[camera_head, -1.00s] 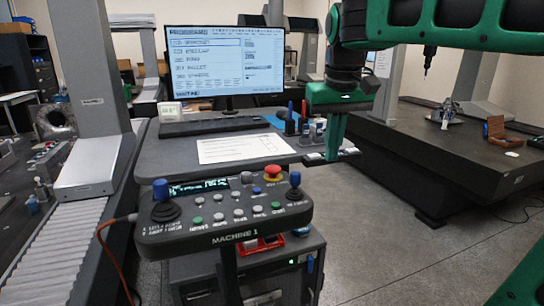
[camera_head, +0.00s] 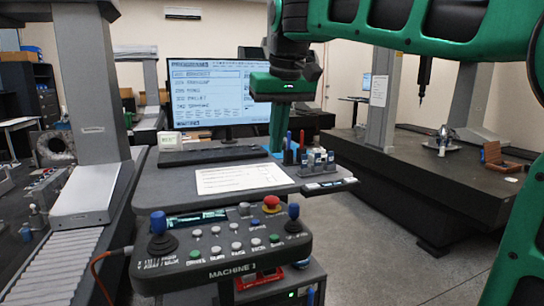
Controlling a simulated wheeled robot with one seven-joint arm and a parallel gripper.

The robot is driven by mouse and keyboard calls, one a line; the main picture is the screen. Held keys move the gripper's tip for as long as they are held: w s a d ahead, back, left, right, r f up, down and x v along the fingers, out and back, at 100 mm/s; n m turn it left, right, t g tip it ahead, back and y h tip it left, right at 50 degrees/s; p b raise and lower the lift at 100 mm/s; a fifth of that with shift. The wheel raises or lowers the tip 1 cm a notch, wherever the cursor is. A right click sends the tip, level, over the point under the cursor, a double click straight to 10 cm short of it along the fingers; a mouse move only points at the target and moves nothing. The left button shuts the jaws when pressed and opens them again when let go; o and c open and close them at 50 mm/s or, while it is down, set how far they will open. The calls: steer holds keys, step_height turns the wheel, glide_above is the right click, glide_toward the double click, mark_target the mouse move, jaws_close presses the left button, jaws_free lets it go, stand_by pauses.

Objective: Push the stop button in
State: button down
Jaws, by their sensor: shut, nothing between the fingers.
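The stop button (camera_head: 271,202) is a red mushroom cap on a yellow base. It stands on the upper right of the dark control panel (camera_head: 232,268) labelled MACHINE 1. Blue-topped joysticks (camera_head: 157,224) flank the panel's small buttons. My green gripper (camera_head: 277,146) points down, above and beyond the stop button in the picture, in front of the monitor's right part. Its fingers are together with nothing seen between them. It is apart from the button. The fingertips are close to a pen holder, and their exact depth is hard to tell.
A grey desk (camera_head: 165,185) behind the panel bears a white sheet (camera_head: 243,178), a keyboard (camera_head: 213,155), pens and small bottles (camera_head: 316,160). A monitor (camera_head: 210,95) stands at its back. A dark measuring table (camera_head: 450,185) is at right. Space directly above the panel looks clear.

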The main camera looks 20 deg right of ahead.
glide_toward(272, 198)
steer(key=x, duration=0.2)
steer(key=w+x, duration=0.1)
steer(key=x, duration=0.2)
steer(key=shift+f, duration=0.6)
steer(key=shift+f, duration=0.5)
steer(key=shift+s+f, duration=0.3)
steer(key=shift+f, duration=0.3)
steer(key=shift+w+r, duration=0.2)
steer(key=shift+r, duration=0.25)
steer(key=r, duration=0.3)
steer(key=shift+w, duration=0.25)
steer(key=v, duration=1.1)
steer(key=shift+r, duration=0.3)
